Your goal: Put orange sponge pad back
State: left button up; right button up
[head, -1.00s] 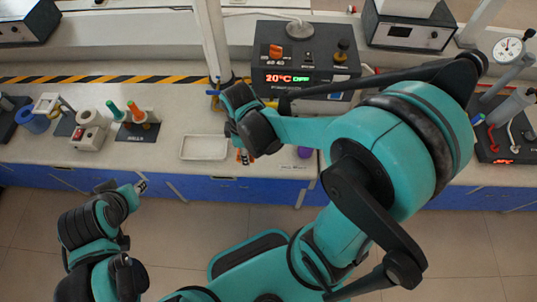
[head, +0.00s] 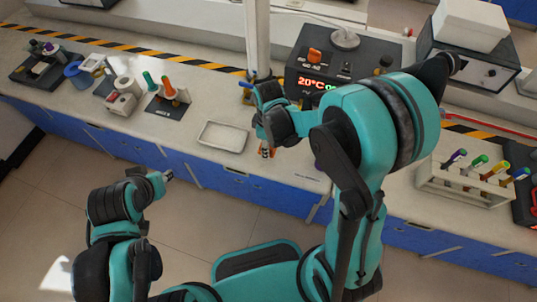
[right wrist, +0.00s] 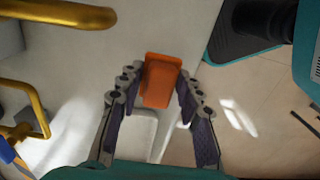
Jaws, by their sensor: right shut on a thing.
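The orange sponge pad (right wrist: 161,82) sits between the fingertips of my right gripper (right wrist: 152,98) in the right wrist view. In the head view the right gripper (head: 267,148) is near the bench's front edge, just right of a shallow white tray (head: 222,138). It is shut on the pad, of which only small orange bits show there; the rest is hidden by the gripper. My left gripper (head: 166,175) is low on the left, in front of the bench and away from its objects; its finger opening is too small to judge.
Behind the right gripper stand a white post (head: 257,40) and a dark heater unit (head: 318,70) with a lit display. A tube rack (head: 465,183) is at right. Stands with coloured handles (head: 168,98) and a blue ring (head: 78,72) are at left.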

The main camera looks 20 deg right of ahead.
notch_tip(320, 180, down, 4)
jog(key=shift+w+f+b, duration=0.1)
jog(key=shift+b, duration=0.9)
